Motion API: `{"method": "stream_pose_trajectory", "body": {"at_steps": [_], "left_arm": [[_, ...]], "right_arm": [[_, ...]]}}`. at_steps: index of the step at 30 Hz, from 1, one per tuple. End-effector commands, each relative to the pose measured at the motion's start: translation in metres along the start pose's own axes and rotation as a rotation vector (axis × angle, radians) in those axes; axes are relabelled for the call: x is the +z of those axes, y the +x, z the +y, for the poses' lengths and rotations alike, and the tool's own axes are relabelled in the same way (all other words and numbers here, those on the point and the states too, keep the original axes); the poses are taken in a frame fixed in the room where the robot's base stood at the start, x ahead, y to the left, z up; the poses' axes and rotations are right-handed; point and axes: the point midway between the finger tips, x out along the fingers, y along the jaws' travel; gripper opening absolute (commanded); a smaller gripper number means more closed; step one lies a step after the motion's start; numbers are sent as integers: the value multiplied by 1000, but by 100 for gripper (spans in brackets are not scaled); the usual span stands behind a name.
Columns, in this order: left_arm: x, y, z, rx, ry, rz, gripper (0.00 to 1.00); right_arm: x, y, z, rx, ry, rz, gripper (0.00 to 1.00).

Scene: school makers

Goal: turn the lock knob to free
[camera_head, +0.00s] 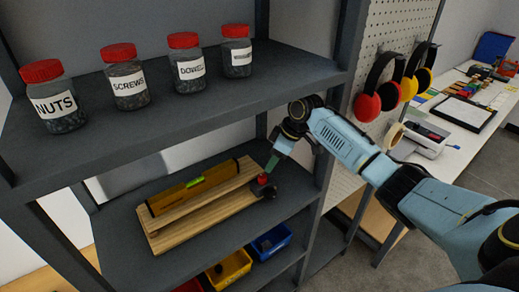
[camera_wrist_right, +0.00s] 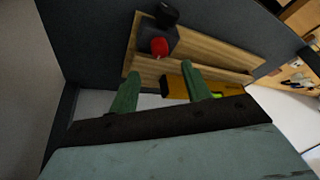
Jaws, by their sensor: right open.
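The red lock knob (camera_head: 262,180) sits on a small black block (camera_head: 268,191) at the right end of a wooden board (camera_head: 170,240) on the middle shelf. In the right wrist view the red knob (camera_wrist_right: 159,46) lies on the dark block (camera_wrist_right: 163,33), ahead of the fingertips. My right gripper (camera_head: 273,163) is just above the knob in the head view. In the wrist view its green fingers (camera_wrist_right: 157,80) are apart with nothing between them, and the knob is beyond the tips. I cannot tell whether a finger touches it. My left gripper is not in view.
A yellow spirit level (camera_head: 195,187) lies along the board. Several red-lidded jars (camera_head: 125,78) stand on the upper shelf (camera_head: 170,112), whose edge is close to my right arm. Yellow (camera_head: 230,268) and blue (camera_head: 272,243) bins are below. Ear defenders (camera_head: 368,104) hang at the right.

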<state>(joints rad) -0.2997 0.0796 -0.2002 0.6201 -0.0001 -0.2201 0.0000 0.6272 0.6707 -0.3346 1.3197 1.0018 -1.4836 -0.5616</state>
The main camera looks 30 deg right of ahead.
Motion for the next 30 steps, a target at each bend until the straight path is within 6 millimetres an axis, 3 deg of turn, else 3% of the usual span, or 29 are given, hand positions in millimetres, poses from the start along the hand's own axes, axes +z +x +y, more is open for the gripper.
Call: {"method": "stream_pose_trajectory", "body": {"at_steps": [7,11,15,21,27,30], "left_arm": [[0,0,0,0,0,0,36],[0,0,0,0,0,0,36],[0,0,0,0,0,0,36],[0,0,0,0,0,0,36],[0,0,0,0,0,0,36],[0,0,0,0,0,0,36]], "right_arm": [[1,4,-4,-2,-2,-4,48],[10,27,-31,-9,-17,-31,48],[30,65,-87,-10,-29,-73,48],[70,97,-180,16,9,-96,48],[111,91,-255,73,134,-86,48],[126,80,-276,107,201,-79,48]]}}
